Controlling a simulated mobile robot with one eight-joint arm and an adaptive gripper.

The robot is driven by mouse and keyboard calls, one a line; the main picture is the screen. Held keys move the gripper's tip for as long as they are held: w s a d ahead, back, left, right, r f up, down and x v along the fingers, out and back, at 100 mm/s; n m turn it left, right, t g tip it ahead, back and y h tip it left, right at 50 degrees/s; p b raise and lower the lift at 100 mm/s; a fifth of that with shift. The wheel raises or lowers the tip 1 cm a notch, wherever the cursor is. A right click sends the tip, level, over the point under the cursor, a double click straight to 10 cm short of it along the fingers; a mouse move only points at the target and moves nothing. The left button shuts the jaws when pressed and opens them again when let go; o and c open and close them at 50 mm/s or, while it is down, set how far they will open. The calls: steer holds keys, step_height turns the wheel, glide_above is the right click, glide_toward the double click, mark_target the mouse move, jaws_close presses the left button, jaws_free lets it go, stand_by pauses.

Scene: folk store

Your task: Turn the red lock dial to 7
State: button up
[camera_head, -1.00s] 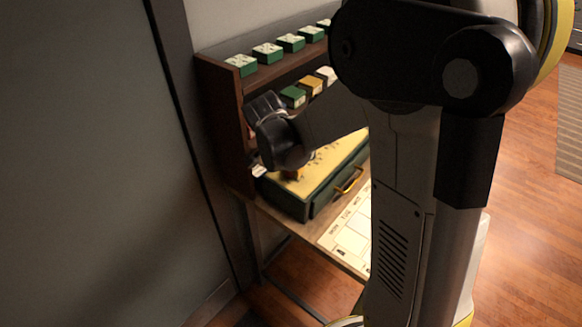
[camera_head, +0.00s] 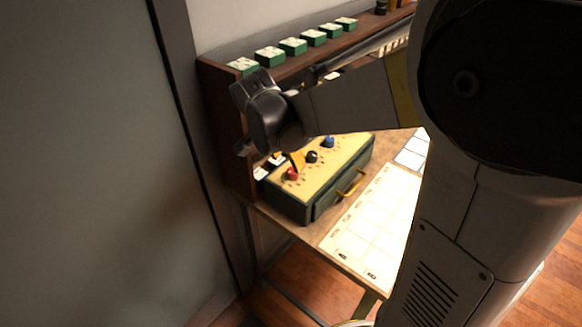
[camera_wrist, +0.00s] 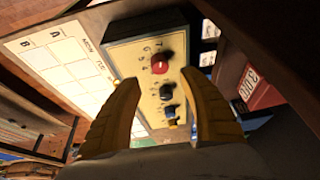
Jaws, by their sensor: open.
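The red lock dial (camera_head: 292,174) sits at the near left end of the cream top of a green box (camera_head: 287,204). In the wrist view the red dial (camera_wrist: 159,66) lies ahead, between and beyond my fingertips, with numbers including 7, 6, 5 and 4 beside it. A small pale mark shows on it; which number it points to is not clear. A black dial (camera_head: 312,157) and a blue dial (camera_head: 328,142) follow along the top. My gripper (camera_wrist: 160,84) is open and empty, its yellow fingers apart; in the head view it hangs just above the red dial, partly hidden by my wrist.
The box has a brass handle (camera_head: 352,183) on its front. A paper chart (camera_head: 372,222) lies flat on the table before it. A grey wall panel is at the left.

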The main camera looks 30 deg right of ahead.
steer(key=v, duration=0.5)
stand_by(0.3)
